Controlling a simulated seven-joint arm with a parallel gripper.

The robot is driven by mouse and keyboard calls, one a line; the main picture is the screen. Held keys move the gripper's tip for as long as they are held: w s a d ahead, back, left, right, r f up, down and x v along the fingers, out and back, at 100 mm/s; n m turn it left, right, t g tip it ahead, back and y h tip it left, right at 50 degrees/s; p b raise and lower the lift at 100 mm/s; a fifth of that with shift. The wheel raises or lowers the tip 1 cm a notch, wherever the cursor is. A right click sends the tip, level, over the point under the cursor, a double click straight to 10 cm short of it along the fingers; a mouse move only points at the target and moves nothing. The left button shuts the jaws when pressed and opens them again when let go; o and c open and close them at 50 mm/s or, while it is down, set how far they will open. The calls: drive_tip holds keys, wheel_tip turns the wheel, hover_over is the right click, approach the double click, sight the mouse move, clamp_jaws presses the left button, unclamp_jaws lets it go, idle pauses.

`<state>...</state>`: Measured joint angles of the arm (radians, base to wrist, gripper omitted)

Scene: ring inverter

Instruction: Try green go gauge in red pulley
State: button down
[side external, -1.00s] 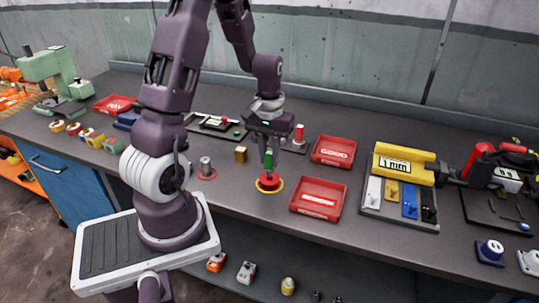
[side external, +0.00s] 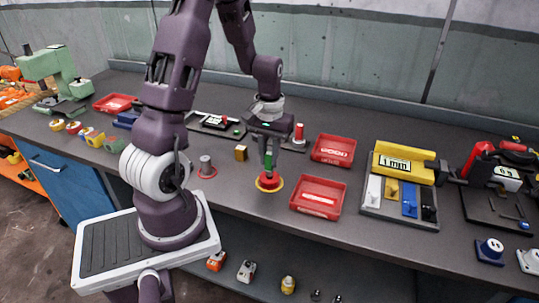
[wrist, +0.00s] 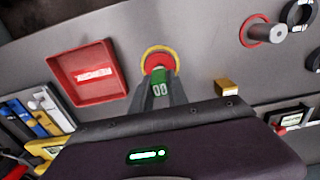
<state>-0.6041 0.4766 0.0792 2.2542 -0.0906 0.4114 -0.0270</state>
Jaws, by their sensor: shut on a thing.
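The red pulley (side external: 269,181) sits on a yellow ring on the bench, below my gripper (side external: 268,166). My gripper is shut on the green go gauge (side external: 268,160), which is upright over the middle of the pulley. In the wrist view the green gauge (wrist: 159,90) shows between the fingers, with the red pulley (wrist: 158,63) just beyond it. The gauge's lower end is hidden, so I cannot tell how far it is inside the bore.
A red tray (side external: 318,197) stands right of the pulley, with another red tray (side external: 333,150) behind it. A small brass block (side external: 241,153) and a grey post on a red ring (side external: 206,168) stand to the left. The bench's front edge is close.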

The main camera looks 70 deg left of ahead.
drive_tip(key=shift+f, duration=0.45)
idle(0.8)
drive_tip(key=shift+r, duration=3.55)
